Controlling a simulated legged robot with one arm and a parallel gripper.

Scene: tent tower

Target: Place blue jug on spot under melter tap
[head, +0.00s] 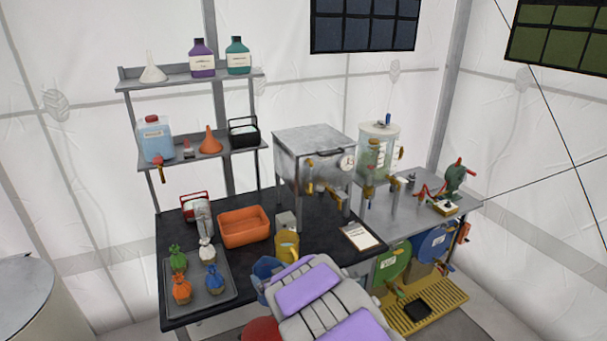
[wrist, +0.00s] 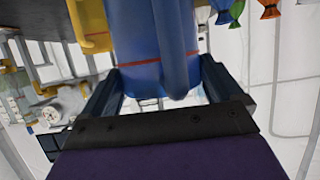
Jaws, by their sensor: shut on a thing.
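The blue jug (head: 266,268) is at the front edge of the dark table, partly hidden behind my arm. In the wrist view the blue jug (wrist: 150,45) stands between the two dark fingers of my gripper (wrist: 158,82), which is shut on it. In the head view my arm hides the fingers. The melter (head: 314,150) is a grey metal box on legs with a round gauge and brass taps (head: 312,188). It stands further back and to the right of the jug. I cannot make out the marked spot under the tap.
A yellow jug (head: 287,246) stands close beside the blue jug, between it and the melter. An orange bin (head: 243,227) and a tray (head: 228,292) of small coloured bags are to the left. A clipboard (head: 361,237) lies at the right of the table.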

